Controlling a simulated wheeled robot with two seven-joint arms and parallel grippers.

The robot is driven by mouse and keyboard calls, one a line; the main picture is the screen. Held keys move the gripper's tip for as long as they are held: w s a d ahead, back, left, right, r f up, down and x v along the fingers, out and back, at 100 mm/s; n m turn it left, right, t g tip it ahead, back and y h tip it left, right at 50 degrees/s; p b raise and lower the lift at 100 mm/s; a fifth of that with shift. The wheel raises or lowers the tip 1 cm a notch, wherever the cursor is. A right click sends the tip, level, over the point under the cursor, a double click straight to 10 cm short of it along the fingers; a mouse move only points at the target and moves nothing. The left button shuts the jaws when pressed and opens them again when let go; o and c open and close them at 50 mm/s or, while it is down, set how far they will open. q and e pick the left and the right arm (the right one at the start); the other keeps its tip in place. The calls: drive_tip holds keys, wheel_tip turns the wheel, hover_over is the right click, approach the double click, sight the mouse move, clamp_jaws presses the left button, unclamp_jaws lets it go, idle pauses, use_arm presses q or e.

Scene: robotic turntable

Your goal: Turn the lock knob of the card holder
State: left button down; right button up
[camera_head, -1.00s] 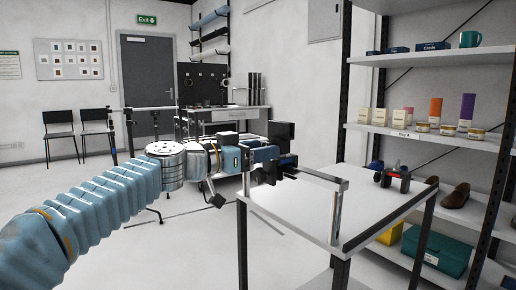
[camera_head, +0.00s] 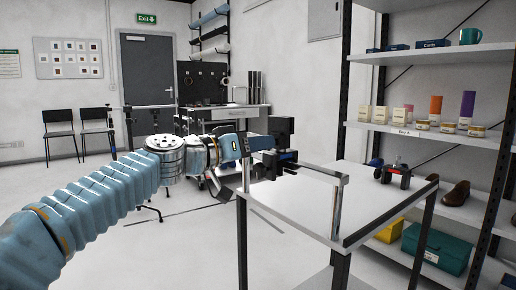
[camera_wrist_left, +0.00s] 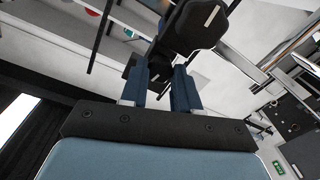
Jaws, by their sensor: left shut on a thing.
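My left gripper (camera_head: 285,160) reaches in from the left to the far left corner of the white table. In the left wrist view its two blue fingers (camera_wrist_left: 160,92) are close together on a dark part of a black device (camera_wrist_left: 197,22) with a pale slot. I take this device to be the card holder; it is largely hidden and I cannot make out which part is the knob. In the head view a black block (camera_head: 281,129) stands just above the gripper. A metal bar frame (camera_head: 336,210) stands at the table's left edge. My right gripper is out of view.
The white table (camera_head: 375,205) is mostly bare, with a small black and red device (camera_head: 393,174) at its back. A shelf rack (camera_head: 425,133) with several goods stands on the right. The floor left of the table is open.

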use_arm(q)
drive_tip(key=shift+n, duration=0.6)
drive_tip(key=c, duration=0.8)
unclamp_jaws()
drive_tip(key=b+v, duration=0.3)
drive_tip(key=v, duration=1.1)
